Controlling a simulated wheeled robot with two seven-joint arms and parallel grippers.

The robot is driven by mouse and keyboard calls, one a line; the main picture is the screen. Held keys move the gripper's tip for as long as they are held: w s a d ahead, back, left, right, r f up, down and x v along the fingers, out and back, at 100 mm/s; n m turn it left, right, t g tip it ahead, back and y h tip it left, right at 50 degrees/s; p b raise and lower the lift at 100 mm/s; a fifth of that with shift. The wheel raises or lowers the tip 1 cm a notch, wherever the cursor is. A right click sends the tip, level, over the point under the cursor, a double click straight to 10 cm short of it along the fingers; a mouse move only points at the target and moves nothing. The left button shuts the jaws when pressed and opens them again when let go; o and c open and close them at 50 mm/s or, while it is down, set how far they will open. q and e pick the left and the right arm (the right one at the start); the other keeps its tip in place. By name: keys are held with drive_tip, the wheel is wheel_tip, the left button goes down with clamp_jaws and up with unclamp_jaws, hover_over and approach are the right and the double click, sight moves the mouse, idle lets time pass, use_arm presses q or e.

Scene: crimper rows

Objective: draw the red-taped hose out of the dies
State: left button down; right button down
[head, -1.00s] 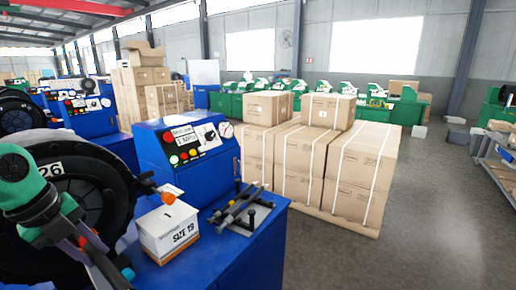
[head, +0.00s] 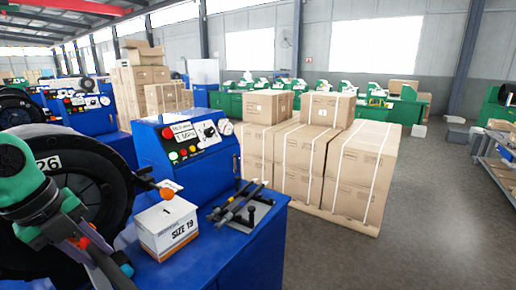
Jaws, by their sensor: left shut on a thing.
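The crimper head (head: 72,180), a large black ring marked 26, stands at the left. My left arm crosses in front of it and hides part of its opening. My left gripper (head: 112,264) is low at the left, in front of the ring, seen from behind and partly hidden. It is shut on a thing. A red-orange patch (head: 88,236) shows just behind the arm beside the ring; it looks like tape on the hose. The hose itself is mostly hidden, and how far it sits in the dies cannot be told. My right gripper is out of view.
A blue control cabinet (head: 180,150) stands beside the ring. A white and orange box marked SIZE 19 (head: 168,232) and a black fixture with rods (head: 240,207) are on the blue bench (head: 262,258). Strapped cartons (head: 305,165) stand behind.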

sight(94, 256)
use_arm(q)
drive_tip(key=shift+r+p, duration=2.25)
drive_tip(key=shift+r, duration=1)
drive_tip(key=shift+f, duration=0.1)
